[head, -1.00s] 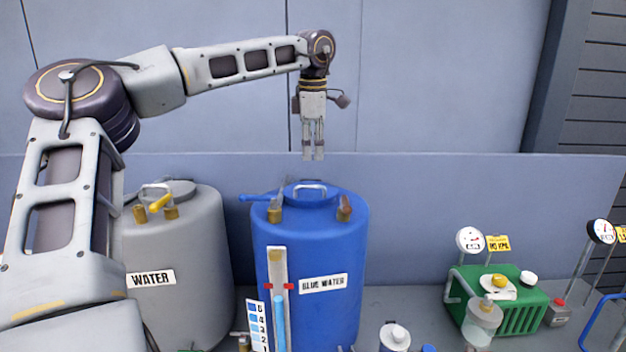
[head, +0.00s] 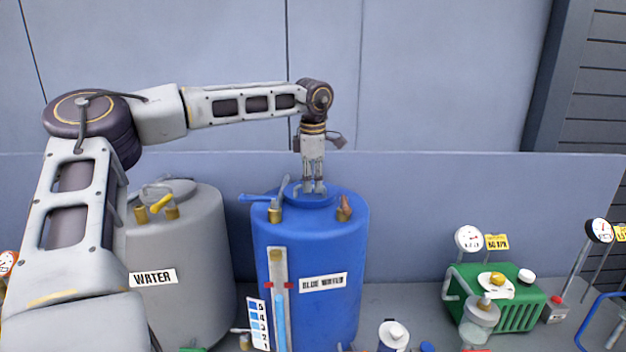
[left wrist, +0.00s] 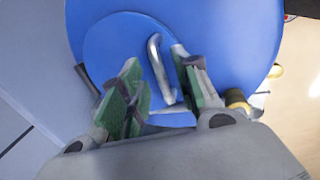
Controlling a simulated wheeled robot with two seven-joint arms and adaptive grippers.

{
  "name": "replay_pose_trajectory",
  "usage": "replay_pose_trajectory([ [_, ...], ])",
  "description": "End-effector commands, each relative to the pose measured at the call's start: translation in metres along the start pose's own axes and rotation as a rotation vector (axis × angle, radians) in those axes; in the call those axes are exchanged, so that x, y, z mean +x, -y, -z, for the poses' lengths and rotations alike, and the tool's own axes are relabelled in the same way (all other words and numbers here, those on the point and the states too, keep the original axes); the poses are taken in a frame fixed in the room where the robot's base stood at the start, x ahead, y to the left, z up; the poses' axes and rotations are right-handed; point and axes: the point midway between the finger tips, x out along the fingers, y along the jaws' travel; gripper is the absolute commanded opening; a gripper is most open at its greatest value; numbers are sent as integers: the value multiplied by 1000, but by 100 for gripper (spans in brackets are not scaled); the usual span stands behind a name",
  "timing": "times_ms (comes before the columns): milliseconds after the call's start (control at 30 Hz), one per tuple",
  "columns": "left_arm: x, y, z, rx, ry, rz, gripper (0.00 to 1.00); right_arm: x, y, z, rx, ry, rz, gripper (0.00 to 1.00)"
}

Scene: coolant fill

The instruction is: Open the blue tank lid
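The blue tank (head: 340,235), labelled BLUE WATER, stands in the middle of the head view. Its round blue lid (left wrist: 115,45) is seated on top and fills the upper part of the left wrist view. A silver handle (left wrist: 156,62) stands on the lid. My left gripper (head: 314,190) points straight down over the lid. In the left wrist view its green-padded fingers (left wrist: 165,75) are apart, with the handle between them. I cannot tell whether they touch it. My right gripper is not in view.
A grey WATER tank (head: 200,250) stands to the left. Blue and brass valves (head: 274,208) flank the lid. A level gauge (head: 279,300) is on the tank's front. A green unit (head: 500,300) and gauges stand right. A wall panel (head: 450,200) rises behind.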

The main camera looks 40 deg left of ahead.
Motion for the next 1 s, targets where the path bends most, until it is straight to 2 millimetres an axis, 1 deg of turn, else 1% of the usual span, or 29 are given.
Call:
replay_pose_trajectory([
  [167, 0, 0, 0, 0, 0, 0, 32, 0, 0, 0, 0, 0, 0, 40],
  [267, 0, 0, 0, 0, 0, 0, 20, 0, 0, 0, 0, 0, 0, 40],
  [400, 0, 0, 0, 0, 0, 0, 2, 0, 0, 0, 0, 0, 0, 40],
  [433, 0, 0, 0, 0, 0, 0, 0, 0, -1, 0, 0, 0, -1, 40],
  [833, -1, -1, 1, -1, 1, -1, 0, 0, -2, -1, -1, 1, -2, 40],
  [1000, -2, -3, 5, -2, 1, -1, 0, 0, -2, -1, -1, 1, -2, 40],
])
